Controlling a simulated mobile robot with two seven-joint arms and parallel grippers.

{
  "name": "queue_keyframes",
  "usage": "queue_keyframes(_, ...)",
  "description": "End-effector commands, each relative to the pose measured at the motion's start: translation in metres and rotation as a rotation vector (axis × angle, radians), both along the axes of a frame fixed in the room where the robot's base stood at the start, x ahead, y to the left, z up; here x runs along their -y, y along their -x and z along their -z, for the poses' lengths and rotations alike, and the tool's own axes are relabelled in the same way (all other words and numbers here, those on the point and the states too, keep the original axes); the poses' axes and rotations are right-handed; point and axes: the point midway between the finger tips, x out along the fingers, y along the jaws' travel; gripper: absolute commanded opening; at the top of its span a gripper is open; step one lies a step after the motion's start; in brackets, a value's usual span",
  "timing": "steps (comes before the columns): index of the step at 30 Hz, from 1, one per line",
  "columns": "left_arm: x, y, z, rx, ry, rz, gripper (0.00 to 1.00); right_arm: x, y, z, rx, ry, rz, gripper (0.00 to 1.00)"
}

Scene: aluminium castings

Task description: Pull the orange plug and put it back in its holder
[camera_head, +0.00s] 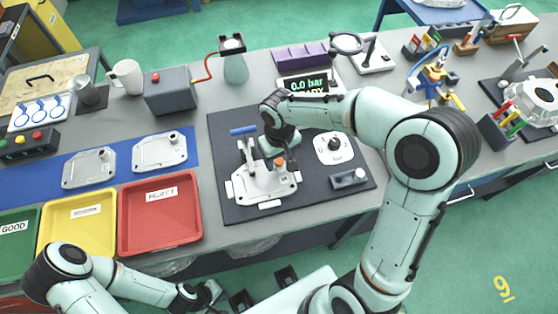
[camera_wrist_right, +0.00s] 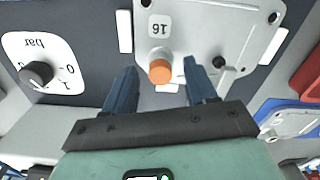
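The orange plug (camera_head: 281,164) sits in the light grey casting (camera_head: 262,187) on the dark mat; it also shows in the right wrist view (camera_wrist_right: 160,72) beside a label reading 16. My right gripper (camera_wrist_right: 160,75) is open, with its blue fingers apart on either side of the plug in that view. I cannot tell how far above it they are. In the head view my right gripper (camera_head: 284,158) is partly hidden by its wrist. A small grey block (camera_head: 348,178) on the mat may be the holder. My left gripper (camera_head: 210,296) is low, off the table's front edge.
A white dial plate (camera_head: 333,148) with a black knob is right of the casting. Red (camera_head: 160,220), yellow (camera_head: 77,222) and green bins are at left. A display (camera_head: 305,84) reads 0.0 bar.

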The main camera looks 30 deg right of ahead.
Motion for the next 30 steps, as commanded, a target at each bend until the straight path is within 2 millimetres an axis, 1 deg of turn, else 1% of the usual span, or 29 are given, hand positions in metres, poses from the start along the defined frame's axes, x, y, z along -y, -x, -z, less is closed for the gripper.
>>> queue_keyframes(1,0.0,0.0,0.0,0.0,0.0,0.0,0.0,0.0,0.0,0.0,0.0,0.0,0.0,0.44)
queue_keyframes(2,0.0,0.0,0.0,0.0,0.0,0.0,0.0,0.0,0.0,0.0,0.0,0.0,0.0,0.34)
queue_keyframes(3,0.0,0.0,0.0,0.0,0.0,0.0,0.0,0.0,0.0,0.0,0.0,0.0,0.0,0.21)
queue_keyframes(5,0.0,0.0,0.0,0.0,0.0,0.0,0.0,0.0,0.0,0.0,0.0,0.0,0.0,0.01)
queue_keyframes(6,0.0,0.0,0.0,0.0,0.0,0.0,0.0,0.0,0.0,0.0,0.0,0.0,0.0,0.0)
queue_keyframes(16,0.0,0.0,0.0,0.0,0.0,0.0,0.0,0.0,0.0,-0.001,0.0,0.0,0.0,0.0)
queue_keyframes(20,0.0,-0.001,-0.001,0.001,0.0,0.0,0.0,0.0,-0.001,-0.007,0.002,0.0,0.0,0.0)
queue_keyframes(23,0.0,-0.001,-0.003,0.002,0.0,0.0,0.0,0.0,-0.001,-0.017,0.004,-0.001,0.001,0.0)
queue_keyframes(26,0.0,-0.003,-0.005,0.003,0.0,0.0,0.0,0.0,-0.001,-0.033,0.005,-0.001,0.001,0.0)
queue_keyframes(29,0.0,-0.006,-0.009,0.007,0.0,0.0,0.0,0.0,-0.002,-0.058,0.008,-0.001,0.002,0.0)
queue_keyframes(30,0.0,-0.007,-0.011,0.008,0.0,0.0,0.0,0.0,-0.002,-0.069,0.008,-0.002,0.001,0.0)
